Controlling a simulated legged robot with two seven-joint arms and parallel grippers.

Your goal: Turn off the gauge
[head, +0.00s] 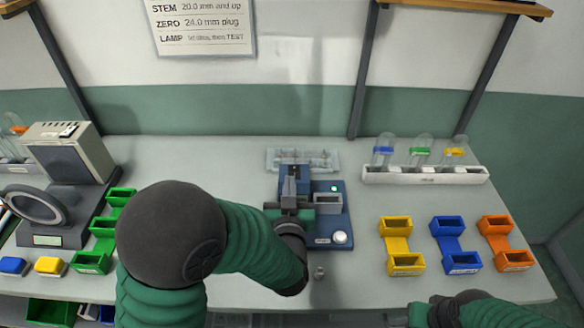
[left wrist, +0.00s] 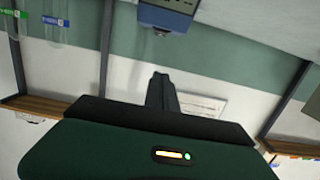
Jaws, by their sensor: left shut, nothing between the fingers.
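The gauge (head: 333,228) is a blue bench device at the middle of the table. It has a lit green lamp (head: 334,188) and a round white button (head: 340,237) at its front right. My left gripper (head: 289,185) is over the left part of the gauge and hides some of it. Its fingers are shut and empty; they also show in the left wrist view (left wrist: 161,88). A blue housing with a small knob (left wrist: 164,14) shows at the top of that view, apart from the fingers. Part of my right gripper (head: 424,312) shows at the bottom right, its jaws unclear.
A clear tray (head: 270,160) lies behind the gauge. Yellow (head: 397,244), blue (head: 454,245) and orange (head: 506,243) bins stand to the right, green bins (head: 104,228) to the left. A white rack (head: 425,175) holds tubes at the back right. A small metal piece (head: 319,272) lies in front.

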